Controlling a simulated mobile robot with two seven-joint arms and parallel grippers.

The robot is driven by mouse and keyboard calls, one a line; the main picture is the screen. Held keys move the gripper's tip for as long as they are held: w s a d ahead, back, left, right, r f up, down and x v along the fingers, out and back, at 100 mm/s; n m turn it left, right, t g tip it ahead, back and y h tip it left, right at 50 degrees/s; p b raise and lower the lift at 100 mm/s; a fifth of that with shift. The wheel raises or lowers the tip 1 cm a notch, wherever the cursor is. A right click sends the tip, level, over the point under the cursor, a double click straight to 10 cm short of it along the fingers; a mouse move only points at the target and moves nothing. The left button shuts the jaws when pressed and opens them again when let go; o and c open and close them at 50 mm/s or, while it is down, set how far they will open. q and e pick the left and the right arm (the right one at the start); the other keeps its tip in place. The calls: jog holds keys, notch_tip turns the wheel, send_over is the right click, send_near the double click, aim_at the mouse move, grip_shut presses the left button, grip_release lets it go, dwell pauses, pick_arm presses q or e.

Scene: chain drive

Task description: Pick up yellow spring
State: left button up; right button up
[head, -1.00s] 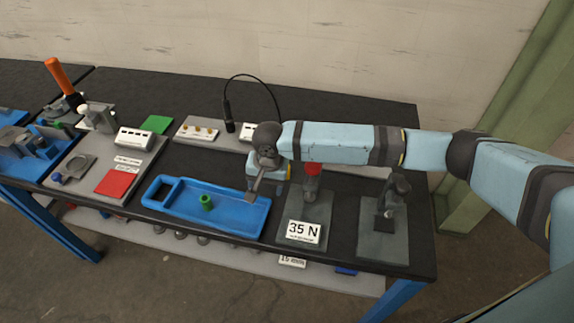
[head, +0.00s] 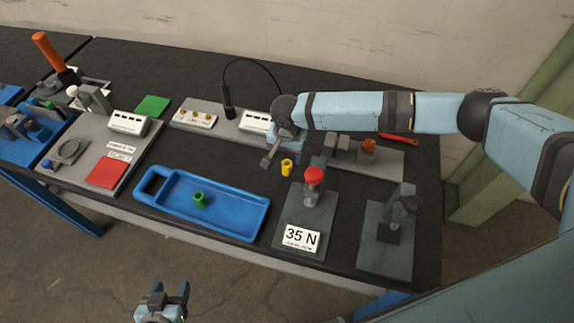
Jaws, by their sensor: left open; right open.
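The yellow spring (head: 287,167) stands on the dark table top, between the blue tray and the fixture with the red knob. My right gripper (head: 268,161) hangs just left of the spring and slightly behind it, open and apart from it as far as I can see. Its two fingers overlap in this view, so the gap between them is hard to see. My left gripper (head: 166,292) is open and empty, low in front of the table's front edge.
A blue tray (head: 160,204) holds a green spring (head: 200,200). A black gooseneck stand (head: 228,105) rises behind.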

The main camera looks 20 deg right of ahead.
aim_at(287, 163)
notch_tip(287, 163, down, 2)
jog(key=shift+w, duration=0.15)
jog(key=shift+d+f+p, duration=0.1)
jog(key=shift+f+p, duration=0.2)
jog(key=shift+f, duration=0.3)
notch_tip(287, 163, down, 4)
jog(key=shift+r+p, duration=0.2)
jog(key=shift+p, duration=0.1)
jog(key=shift+f, duration=0.35)
jog(key=c, duration=1)
